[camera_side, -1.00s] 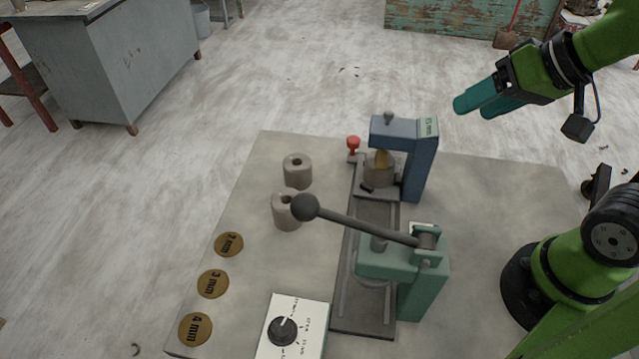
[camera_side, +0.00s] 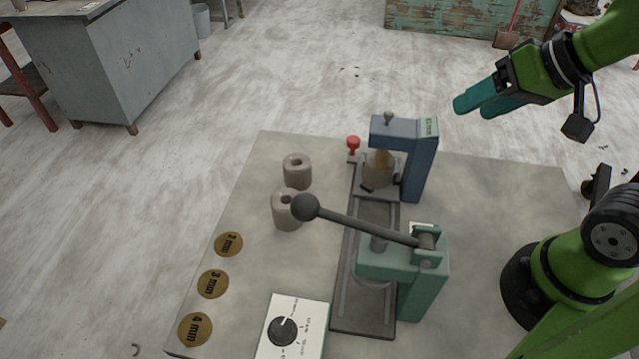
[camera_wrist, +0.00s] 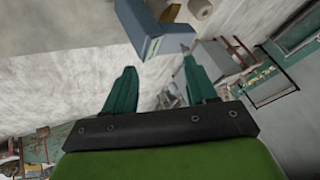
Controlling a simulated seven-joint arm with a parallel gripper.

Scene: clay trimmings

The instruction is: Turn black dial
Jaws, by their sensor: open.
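The black dial (camera_side: 283,331) sits on a white box (camera_side: 303,309) with printed marks, at the bottom of the side view near the table's front edge. My gripper (camera_side: 472,106) is up at the upper right, to the right of the blue stand, well away from the dial. Its teal fingers are apart and empty; in the wrist view they show as two separate fingers (camera_wrist: 158,85). The dial does not show in the wrist view.
A green press (camera_side: 400,270) with a long ball-ended lever (camera_side: 360,224) stands just right of the box. A blue stand (camera_side: 420,160), a red knob (camera_side: 353,143), two grey cylinders (camera_side: 297,171) and brass discs (camera_side: 212,284) share the table (camera_side: 490,200).

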